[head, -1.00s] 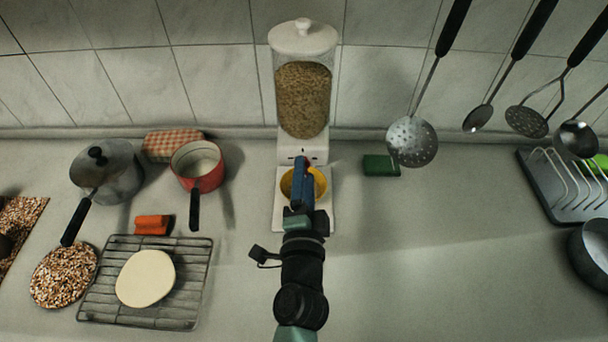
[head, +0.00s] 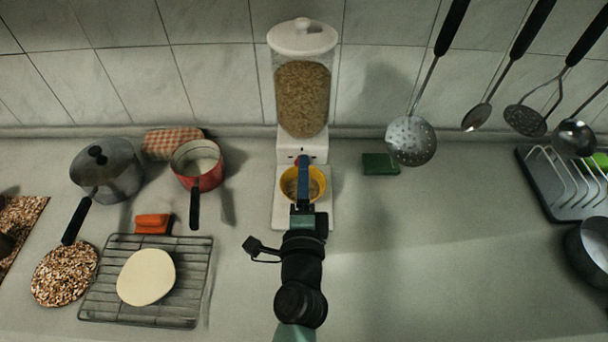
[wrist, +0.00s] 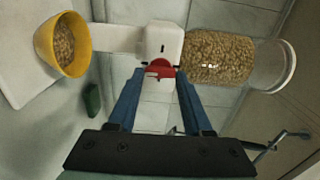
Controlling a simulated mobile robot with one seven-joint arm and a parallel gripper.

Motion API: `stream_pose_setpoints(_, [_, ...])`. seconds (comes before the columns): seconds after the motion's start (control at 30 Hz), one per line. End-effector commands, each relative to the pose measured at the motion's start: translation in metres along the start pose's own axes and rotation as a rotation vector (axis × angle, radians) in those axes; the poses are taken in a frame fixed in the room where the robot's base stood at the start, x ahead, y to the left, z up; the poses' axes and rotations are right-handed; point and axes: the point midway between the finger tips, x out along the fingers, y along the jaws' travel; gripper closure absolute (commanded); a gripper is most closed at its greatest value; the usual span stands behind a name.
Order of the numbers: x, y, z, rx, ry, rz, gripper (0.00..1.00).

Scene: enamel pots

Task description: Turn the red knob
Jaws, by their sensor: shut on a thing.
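The cereal dispenser (head: 302,95) stands against the tiled wall, its clear jar holding grain. Its red knob (wrist: 160,68) shows in the wrist view between the tips of my gripper (wrist: 161,76), on the front of the white dispenser body (wrist: 160,42). In the head view my gripper (head: 303,165) reaches up to the dispenser front, its blue fingers shut on the knob and hiding most of it. A yellow bowl (head: 318,181) sits on the dispenser's white base (head: 281,218) below the knob. Grain (wrist: 65,45) lies in the bowl in the wrist view.
A red pot (head: 209,180), a grey lidded pot (head: 118,175) and a wire rack (head: 190,300) are to the left. A green sponge (head: 380,164) lies to the right. Ladles, including a skimmer (head: 411,141), hang at right. The right foreground counter is clear.

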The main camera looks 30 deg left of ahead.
Motion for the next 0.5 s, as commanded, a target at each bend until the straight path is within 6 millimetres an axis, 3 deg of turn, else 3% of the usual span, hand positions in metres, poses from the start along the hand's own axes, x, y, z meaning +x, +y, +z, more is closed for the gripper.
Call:
stream_pose_setpoints(0.1, [-0.0004, 0.0015, 0.0005, -0.001, -0.001, 0.003, 1.00])
stream_pose_setpoints(0.13, [-0.0004, 0.0015, 0.0004, -0.001, -0.001, 0.003, 0.46])
stream_pose_setpoints(0.27, [-0.0003, 0.0011, 0.0004, -0.001, -0.001, 0.002, 0.23])
stream_pose_setpoints(0.5, [-0.0001, 0.0004, 0.0001, -0.002, 0.000, 0.001, 0.20])
